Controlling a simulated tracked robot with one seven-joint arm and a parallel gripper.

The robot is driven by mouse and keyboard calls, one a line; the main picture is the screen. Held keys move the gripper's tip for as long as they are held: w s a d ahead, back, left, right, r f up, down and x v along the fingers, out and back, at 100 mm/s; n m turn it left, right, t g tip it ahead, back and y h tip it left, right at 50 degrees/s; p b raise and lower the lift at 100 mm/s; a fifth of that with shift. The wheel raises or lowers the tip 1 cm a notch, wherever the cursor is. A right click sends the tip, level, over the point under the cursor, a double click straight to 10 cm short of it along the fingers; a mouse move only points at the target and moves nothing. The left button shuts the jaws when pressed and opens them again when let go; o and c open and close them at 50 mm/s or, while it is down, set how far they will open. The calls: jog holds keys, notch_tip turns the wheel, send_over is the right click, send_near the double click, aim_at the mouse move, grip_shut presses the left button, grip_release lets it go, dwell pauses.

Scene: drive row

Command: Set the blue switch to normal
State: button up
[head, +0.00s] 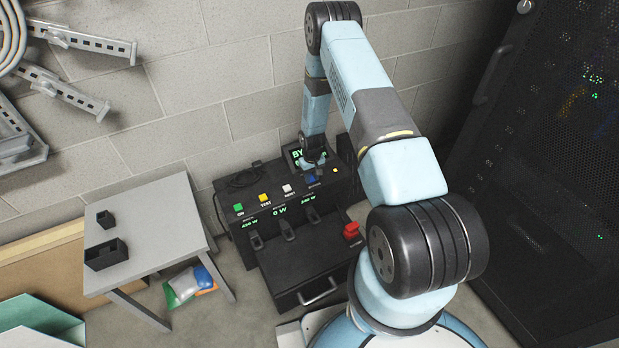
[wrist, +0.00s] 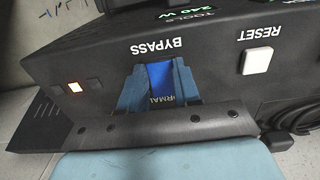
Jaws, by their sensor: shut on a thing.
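The blue switch (wrist: 160,75) sits on the sloped top of the black unit, between the printed words BYPASS and NORMAL in the wrist view, which shows the lettering upside down. My gripper (wrist: 159,80) is over it, its two light-blue fingers shut on the switch from either side. The gripper body hides part of the switch and of the word NORMAL. In the head view the blue switch (head: 311,179) is a small patch below my gripper (head: 313,166). A dark screen (head: 297,154) behind shows green letters starting with BY, the rest hidden by my arm.
Green (head: 238,207) and yellow (head: 263,197) buttons and a red handle (head: 351,230) are on the unit. A grey table (head: 160,215) stands left, a black rack (head: 560,130) right.

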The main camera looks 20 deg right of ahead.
jog(key=shift+w+a+r+g+h, duration=0.1)
jog(key=shift+w+g+h, duration=0.1)
jog(key=shift+g, duration=0.6)
jog(key=shift+w+a+g+h, duration=0.1)
jog(key=shift+w+g, duration=0.1)
jog(key=shift+g, duration=0.6)
jog(key=o, duration=1.1)
jog(key=shift+d, duration=0.1)
jog(key=shift+c, duration=0.2)
jog(key=shift+w+r, duration=0.1)
jog(key=shift+r, duration=0.05)
jog(key=v, duration=1.3)
jog(key=shift+r, duration=0.15)
